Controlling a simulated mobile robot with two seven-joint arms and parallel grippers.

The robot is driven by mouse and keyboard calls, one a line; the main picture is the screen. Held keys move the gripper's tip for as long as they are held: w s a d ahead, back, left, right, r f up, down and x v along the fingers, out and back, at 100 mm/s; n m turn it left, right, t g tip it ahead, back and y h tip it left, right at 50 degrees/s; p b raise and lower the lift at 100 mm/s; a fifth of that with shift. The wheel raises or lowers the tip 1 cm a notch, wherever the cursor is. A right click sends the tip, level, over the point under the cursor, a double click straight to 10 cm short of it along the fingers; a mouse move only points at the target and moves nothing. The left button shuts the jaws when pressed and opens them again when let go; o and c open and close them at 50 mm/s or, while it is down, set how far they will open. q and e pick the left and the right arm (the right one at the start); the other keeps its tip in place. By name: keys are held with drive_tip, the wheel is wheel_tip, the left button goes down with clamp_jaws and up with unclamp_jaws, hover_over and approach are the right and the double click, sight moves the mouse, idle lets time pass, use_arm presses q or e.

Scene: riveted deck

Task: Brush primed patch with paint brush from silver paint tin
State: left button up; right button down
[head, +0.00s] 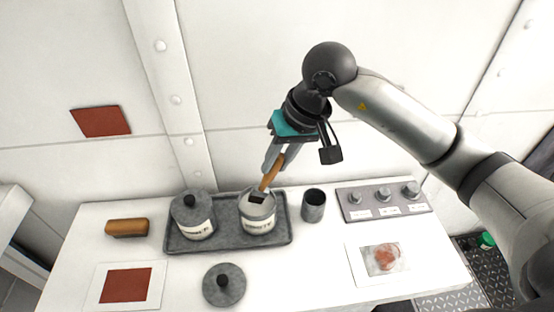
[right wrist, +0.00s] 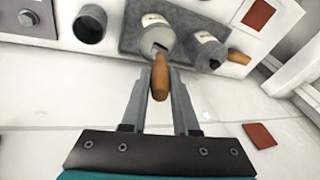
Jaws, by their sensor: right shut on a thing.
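My right gripper (head: 273,164) is shut on the wooden handle of the paint brush (head: 271,174), which also shows between the fingers in the right wrist view (right wrist: 160,76). The brush tilts down into the open silver paint tin (head: 258,222); its bristle end is at the dark mouth, and how deep it sits is unclear. The tin also shows in the right wrist view (right wrist: 158,37). A flat red-brown patch (head: 126,285) lies on a white sheet at front left. A grey patch with a reddish blotch (head: 386,259) lies at front right. My left gripper is not in view.
A second, lidded tin (head: 194,220) shares the grey tray (head: 226,245). A loose lid (head: 223,286) lies in front. A dark cup (head: 313,206) and a knob panel (head: 384,198) stand right. A wooden-backed block (head: 126,228) lies left. A red-brown square (head: 100,121) is on the wall.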

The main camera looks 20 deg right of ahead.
drive_tip(key=shift+f+b, duration=0.35)
drive_tip(key=shift+b, duration=0.05)
drive_tip(key=shift+s+f+b, duration=0.1)
drive_tip(key=shift+f+b, duration=0.1)
drive_tip(key=shift+b, duration=0.2)
idle(2.1)
drive_tip(key=shift+r, duration=0.1)
drive_tip(key=shift+r+p, duration=1.7)
drive_tip(key=shift+r, duration=1.85)
